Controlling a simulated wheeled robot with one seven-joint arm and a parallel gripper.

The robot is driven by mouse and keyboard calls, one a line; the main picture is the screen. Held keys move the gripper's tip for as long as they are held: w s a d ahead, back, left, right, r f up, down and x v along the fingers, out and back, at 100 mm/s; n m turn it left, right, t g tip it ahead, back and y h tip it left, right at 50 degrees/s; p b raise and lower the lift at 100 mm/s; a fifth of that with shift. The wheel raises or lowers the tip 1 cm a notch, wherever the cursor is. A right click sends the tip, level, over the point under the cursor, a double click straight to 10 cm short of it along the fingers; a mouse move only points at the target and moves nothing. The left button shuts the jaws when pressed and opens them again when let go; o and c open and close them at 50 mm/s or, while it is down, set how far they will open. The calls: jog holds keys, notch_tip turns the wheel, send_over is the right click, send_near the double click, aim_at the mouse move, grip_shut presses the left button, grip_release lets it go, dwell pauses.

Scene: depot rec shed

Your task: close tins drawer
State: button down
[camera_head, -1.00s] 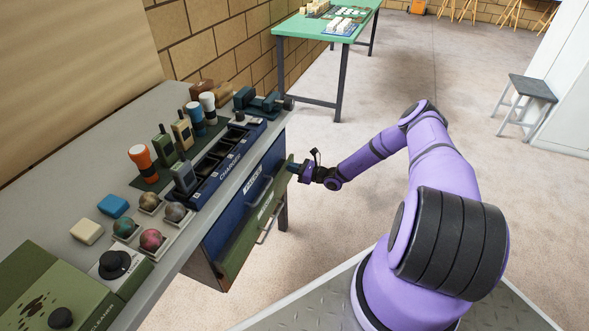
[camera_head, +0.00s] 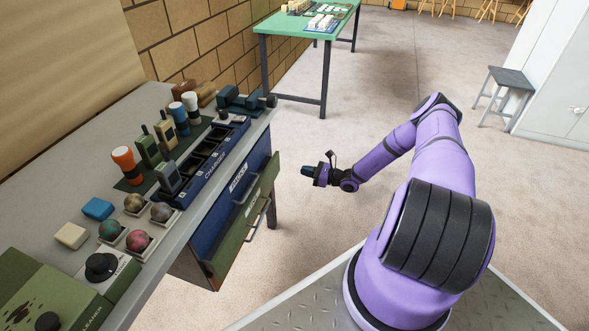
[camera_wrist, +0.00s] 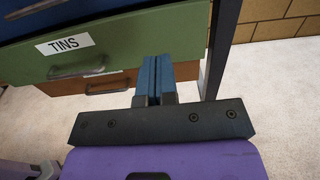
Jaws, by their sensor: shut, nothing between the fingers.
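The tins drawer is the green drawer (camera_head: 240,236) under the bench top, with a bar handle. Its front stands out past the blue drawer (camera_head: 228,205) above it, so it is partly open. In the wrist view the green front (camera_wrist: 115,45) carries a white TINS label (camera_wrist: 71,45) and a handle (camera_wrist: 76,72). My gripper (camera_head: 306,171) is shut and empty, to the right of the drawer's far end, with a gap between them in the head view. In the wrist view its blue fingers (camera_wrist: 152,62) point at the right part of the green front.
A brown drawer (camera_wrist: 105,82) lies below the green one. A dark bench leg (camera_wrist: 222,45) stands right of the drawers. Radios, a charger rack (camera_head: 205,165) and balls sit on the bench top. A green table (camera_head: 300,25) stands behind. The floor around my gripper is clear.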

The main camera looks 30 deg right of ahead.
jog(key=shift+s+d, duration=0.35)
jog(key=shift+s, duration=0.1)
jog(key=c, duration=1.7)
grip_release()
jog(key=shift+s+d, duration=0.15)
jog(key=shift+s, duration=0.05)
jog(key=o, duration=0.4)
jog(key=shift+s, duration=0.15)
jog(key=shift+o, duration=0.7)
jog(key=s+a+f+m+g+y, duration=0.1)
jog(key=s+a+f+m+g, duration=0.1)
jog(key=a+m, duration=0.3)
jog(key=shift+s+a+f, duration=0.15)
jog(key=shift+a+f, duration=0.05)
jog(key=shift+a, duration=0.75)
jog(key=m+g+y, duration=0.2)
jog(key=m+g, duration=0.3)
jog(key=m, duration=0.4)
send_near(263, 213)
jog(key=shift+t+h, duration=0.3)
jog(key=x, duration=1)
jog(key=shift+f, duration=0.25)
grip_shut()
